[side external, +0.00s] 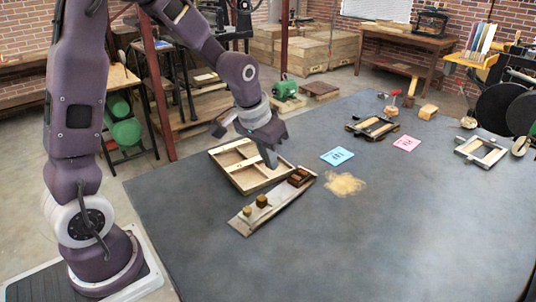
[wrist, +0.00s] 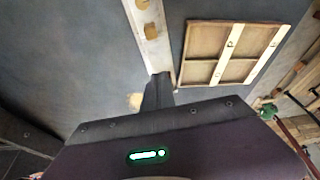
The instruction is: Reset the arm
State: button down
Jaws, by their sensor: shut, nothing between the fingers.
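My gripper (side external: 271,160) points down over the dark table (side external: 400,235), above the end of a long board (side external: 268,212) and the near side of a divided wooden tray (side external: 222,158). Its fingers are shut with nothing between them. In the wrist view the closed fingers (wrist: 158,88) show at the lower end of the pale board (wrist: 150,50), with the tray (wrist: 192,70) to the right. How far the fingertips are above the table is hard to tell.
Small blocks (side external: 262,201) and a brown block (side external: 299,177) sit on the board. A blue card (side external: 337,156), a pink card (side external: 406,143) and a sandy pile (side external: 345,184) lie to the right. Framed presses (side external: 481,152) stand farther right. The front of the table is clear.

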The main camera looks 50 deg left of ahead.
jog(key=s+d+r+t, duration=0.1)
jog(key=s+d+r, duration=0.3)
jog(key=s+r, duration=0.7)
jog(key=s+d+m, duration=0.1)
jog(key=s, duration=1.1)
jog(key=shift+s+d+r+m+t+h, duration=0.2)
jog(key=shift+d+m+t+h, duration=0.1)
jog(key=shift+d+t, duration=0.1)
